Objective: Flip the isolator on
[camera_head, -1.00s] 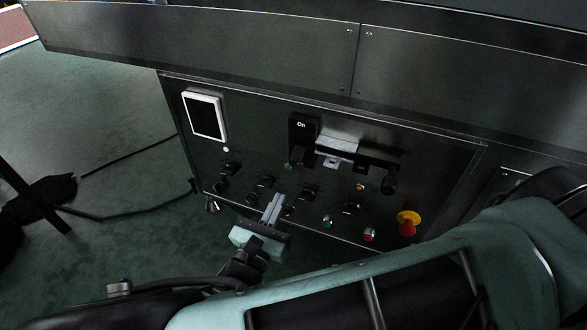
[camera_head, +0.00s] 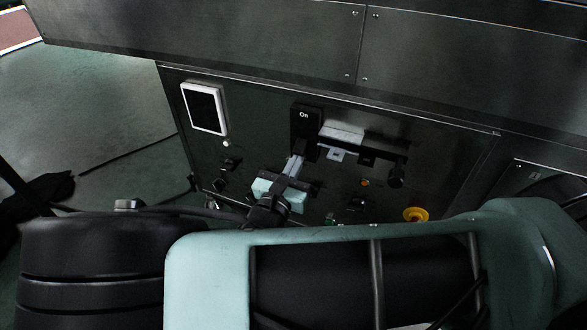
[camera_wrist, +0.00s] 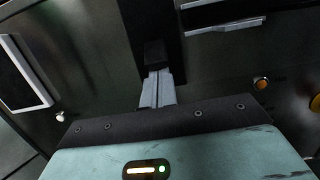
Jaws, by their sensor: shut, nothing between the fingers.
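The isolator (camera_head: 305,118) is a black upright plate marked "On" at its top, on the dark control panel. In the wrist view the isolator plate (camera_wrist: 147,18) runs down from the top edge, with a black block (camera_wrist: 155,52) standing out at its lower end. My gripper (camera_head: 297,158) is at the lower end of the isolator, its fingers shut together and empty. In the wrist view my gripper's fingertips (camera_wrist: 159,73) are right at the block's lower edge. I cannot tell whether they touch it. The fingers partly hide the lower part of the isolator.
A white-framed screen (camera_head: 205,108) is to the left. A silver and black latch-like bar (camera_head: 342,137) juts out just right of the isolator. Several knobs and buttons sit below, with a yellow-ringed button (camera_head: 416,214) at right, partly hidden by my arm.

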